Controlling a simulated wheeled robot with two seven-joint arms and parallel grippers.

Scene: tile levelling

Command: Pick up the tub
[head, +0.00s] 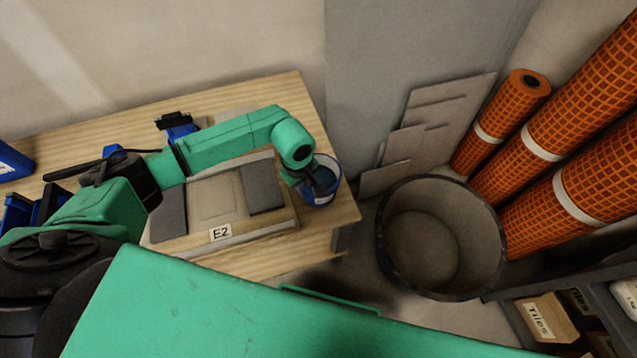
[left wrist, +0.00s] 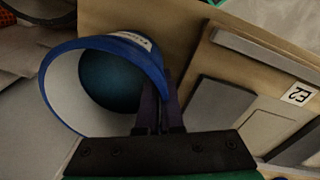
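The tub (head: 331,188) is a whitish round container with a blue rim and dark blue contents or bottom. In the head view it is at the right end of the wooden table; whether it touches the tabletop I cannot tell. It also shows large and tilted in the left wrist view (left wrist: 68,95). My left gripper (head: 318,184) is at the tub's near-left rim. In the left wrist view its dark fingers (left wrist: 160,108) are close together with the tub's wall between them, one inside and one outside. My right gripper is not in view.
A board labelled E2 (head: 221,233) with grey tiles lies left of the tub on the table (head: 285,90). A large round bin (head: 383,245) stands on the floor to the right. Orange mesh rolls (head: 503,110) and leaning tiles (head: 440,115) are behind it.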

